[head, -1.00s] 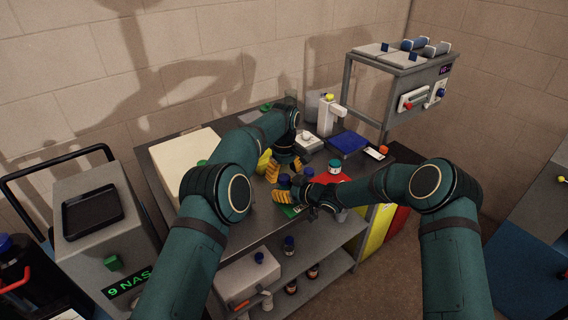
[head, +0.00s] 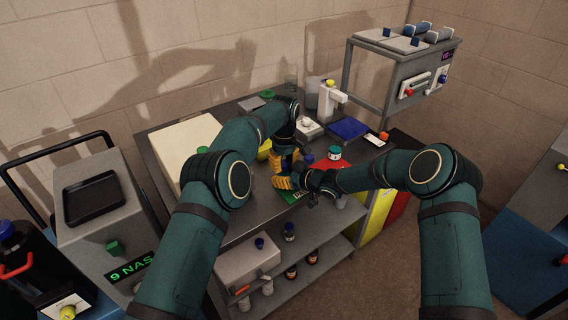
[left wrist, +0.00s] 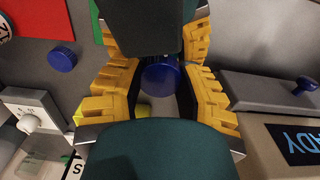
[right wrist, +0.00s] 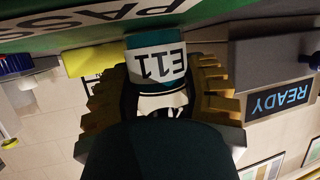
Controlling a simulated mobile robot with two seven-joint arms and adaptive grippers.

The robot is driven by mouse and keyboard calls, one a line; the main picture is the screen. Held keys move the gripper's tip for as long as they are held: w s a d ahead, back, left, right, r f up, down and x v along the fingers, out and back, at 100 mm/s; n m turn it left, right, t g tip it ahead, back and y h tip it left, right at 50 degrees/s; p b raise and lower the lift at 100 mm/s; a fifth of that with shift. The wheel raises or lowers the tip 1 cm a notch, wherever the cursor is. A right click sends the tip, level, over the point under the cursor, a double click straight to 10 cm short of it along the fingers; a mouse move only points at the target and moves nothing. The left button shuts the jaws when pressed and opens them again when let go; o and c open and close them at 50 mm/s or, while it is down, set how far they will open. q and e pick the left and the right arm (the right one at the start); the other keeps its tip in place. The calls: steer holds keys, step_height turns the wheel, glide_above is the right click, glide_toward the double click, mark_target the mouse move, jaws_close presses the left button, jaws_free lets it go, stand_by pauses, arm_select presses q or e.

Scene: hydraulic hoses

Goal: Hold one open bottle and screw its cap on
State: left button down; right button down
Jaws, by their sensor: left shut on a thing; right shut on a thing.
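In the left wrist view my left gripper (left wrist: 160,95) is shut on a blue cap (left wrist: 161,77) that sits between its yellow fingers. In the right wrist view my right gripper (right wrist: 160,90) is shut on a bottle (right wrist: 157,62) with a pale label, just off a green area marked PASS (right wrist: 100,15). In the head view my left gripper (head: 287,162) is close above and behind my right gripper (head: 287,182), over the front of the bench. The bottle's mouth is hidden, so I cannot tell whether the cap touches it.
Another blue cap (left wrist: 62,58) lies on the bench beside the grippers. A teal-capped bottle (head: 335,153) stands to the right on the red area. A white dispenser (head: 328,98) and a blue tray (head: 348,129) are behind. A large pale box (head: 178,150) fills the bench's left.

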arm_select(q)
steer(key=m, duration=0.3)
steer(key=c, duration=0.7)
jaws_free()
steer(key=shift+r, duration=2.3)
steer(key=shift+o, duration=0.5)
